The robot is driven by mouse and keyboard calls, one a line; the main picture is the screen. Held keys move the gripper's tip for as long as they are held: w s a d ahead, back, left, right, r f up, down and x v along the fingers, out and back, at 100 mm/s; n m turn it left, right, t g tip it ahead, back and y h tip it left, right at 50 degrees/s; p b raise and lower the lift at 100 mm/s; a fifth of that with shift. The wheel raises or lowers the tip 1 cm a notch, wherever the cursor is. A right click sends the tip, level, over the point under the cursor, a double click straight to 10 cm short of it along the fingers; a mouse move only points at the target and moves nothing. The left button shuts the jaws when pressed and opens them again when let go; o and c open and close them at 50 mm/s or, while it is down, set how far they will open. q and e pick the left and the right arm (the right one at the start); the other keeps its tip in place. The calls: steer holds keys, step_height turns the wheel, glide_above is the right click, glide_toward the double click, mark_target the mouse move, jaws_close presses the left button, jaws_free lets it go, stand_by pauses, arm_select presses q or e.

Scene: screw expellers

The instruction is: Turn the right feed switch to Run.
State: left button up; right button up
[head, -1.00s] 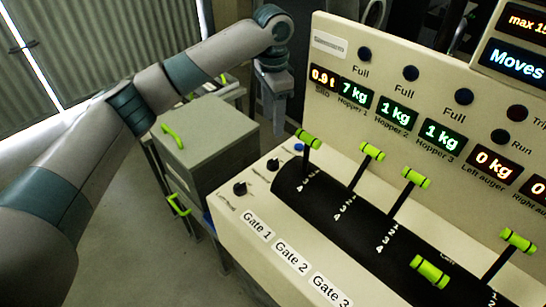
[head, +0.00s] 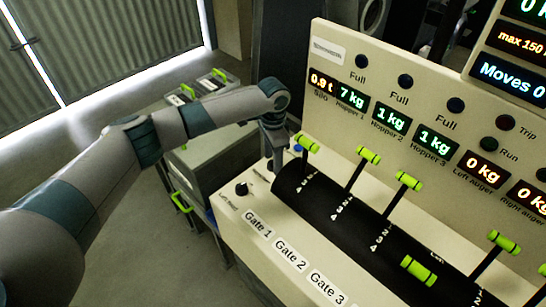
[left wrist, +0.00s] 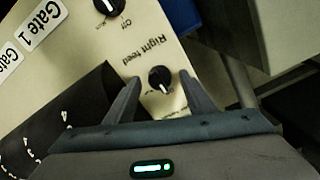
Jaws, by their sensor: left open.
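The right feed switch is a black round knob (left wrist: 160,78) with a white mark, beside the printed words "Right feed" in the left wrist view. The mark points toward the lower edge of that view. The small print near it is too blurred to read, so I cannot tell its setting. My left gripper (left wrist: 165,98) is open, with one finger on each side of the knob; I cannot tell whether they touch it. In the head view the left gripper (head: 274,160) points down at the panel's far left corner and largely hides this knob. My right gripper is not in view.
Another black knob (head: 242,188) sits nearer on the panel. The upright display panel (head: 340,140) rises behind. A grey box (head: 205,165) stands to the left.

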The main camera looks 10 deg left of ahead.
arm_select(q)
steer(key=shift+f, duration=0.25)
steer(key=c, duration=1.1)
steer(key=shift+o, duration=0.2)
steer(key=shift+m, duration=0.5)
steer(key=m, duration=1.1)
steer(key=shift+r, duration=0.1)
